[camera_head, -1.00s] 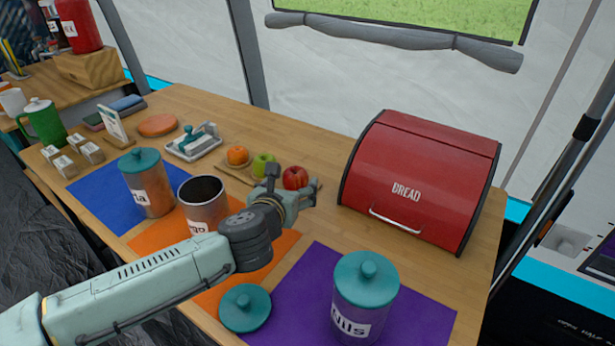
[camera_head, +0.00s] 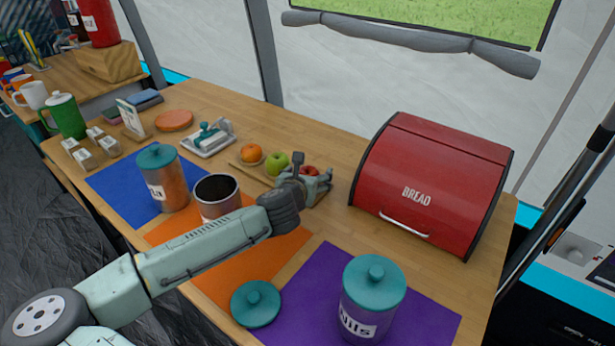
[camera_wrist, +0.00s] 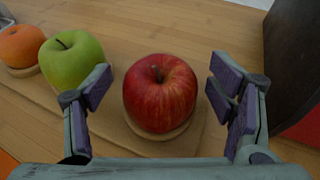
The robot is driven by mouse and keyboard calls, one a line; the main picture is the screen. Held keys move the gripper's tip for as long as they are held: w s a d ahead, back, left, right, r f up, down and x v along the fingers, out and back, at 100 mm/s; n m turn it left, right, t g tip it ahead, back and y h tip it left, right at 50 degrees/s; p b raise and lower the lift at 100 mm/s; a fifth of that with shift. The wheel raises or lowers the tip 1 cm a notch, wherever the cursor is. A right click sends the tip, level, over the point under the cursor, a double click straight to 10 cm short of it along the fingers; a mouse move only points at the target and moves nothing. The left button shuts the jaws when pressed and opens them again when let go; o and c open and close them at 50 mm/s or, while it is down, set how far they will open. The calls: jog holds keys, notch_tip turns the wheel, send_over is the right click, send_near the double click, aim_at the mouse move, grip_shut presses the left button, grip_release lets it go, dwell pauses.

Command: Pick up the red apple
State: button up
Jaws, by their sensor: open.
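The red apple (camera_wrist: 160,92) sits upright on a wooden board (camera_wrist: 118,126) in the wrist view, in a shallow round recess or base. My gripper (camera_wrist: 165,95) is open, with one finger to the left and one to the right of the apple. A gap shows on both sides, so neither finger appears to touch it. In the head view, my gripper (camera_head: 318,182) is over the red apple (camera_head: 311,170) and hides most of it.
A green apple (camera_wrist: 72,60) stands close to the left finger, with an orange (camera_wrist: 21,46) beyond it. A red bread box (camera_head: 435,180) stands right of my gripper. An open canister (camera_head: 217,198) and lidded canisters (camera_head: 372,300) stand nearer on the table.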

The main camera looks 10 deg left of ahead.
jog(key=shift+c, duration=0.5)
jog(key=c, duration=1.2)
